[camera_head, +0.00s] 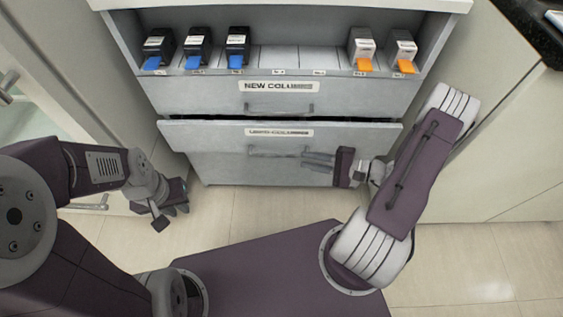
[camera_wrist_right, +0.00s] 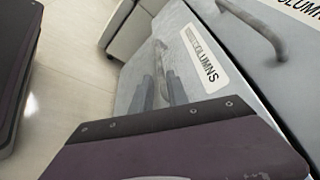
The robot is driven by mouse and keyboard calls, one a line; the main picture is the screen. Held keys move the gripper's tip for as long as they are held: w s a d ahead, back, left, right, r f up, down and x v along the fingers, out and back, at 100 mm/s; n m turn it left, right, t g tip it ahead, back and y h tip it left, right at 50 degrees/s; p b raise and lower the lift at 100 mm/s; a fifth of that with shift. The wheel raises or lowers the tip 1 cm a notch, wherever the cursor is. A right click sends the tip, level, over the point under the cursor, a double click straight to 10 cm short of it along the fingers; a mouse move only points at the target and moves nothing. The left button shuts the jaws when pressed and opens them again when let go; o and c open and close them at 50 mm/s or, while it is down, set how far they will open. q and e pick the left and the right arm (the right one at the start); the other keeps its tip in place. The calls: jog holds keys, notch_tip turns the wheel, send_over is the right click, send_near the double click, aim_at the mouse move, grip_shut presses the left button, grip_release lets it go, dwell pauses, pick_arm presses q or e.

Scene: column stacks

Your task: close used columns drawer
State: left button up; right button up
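The used columns drawer (camera_head: 220,138) is the grey lower drawer of the cabinet in the head view. Its front stands slightly out, with a dark gap along its top edge. Its bar handle (camera_head: 272,151) also shows in the right wrist view (camera_wrist_right: 160,55). My right gripper (camera_head: 306,161) is at the right end of this handle, its fingers pointing left. The fingers look a little apart, with the handle end between or just beyond them; contact is unclear. My left gripper (camera_head: 175,211) hangs low at the left, away from the drawer; its finger gap is unclear.
The new columns drawer (camera_head: 205,95) above looks shut. On the shelf above it stand several boxes with blue fronts (camera_head: 196,46) and two with orange fronts (camera_head: 363,48). Cabinets (camera_head: 490,130) flank the right side. The tiled floor (camera_head: 240,215) before the drawer is clear.

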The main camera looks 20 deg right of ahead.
aim_at(284, 155)
jog(key=b+x, duration=0.4)
jog(key=x, duration=0.4)
jog(key=shift+a+f, duration=0.1)
jog(key=shift+a, duration=0.2)
jog(key=shift+w+a, duration=0.2)
jog(key=shift+c, duration=0.3)
grip_shut()
dwell(0.6)
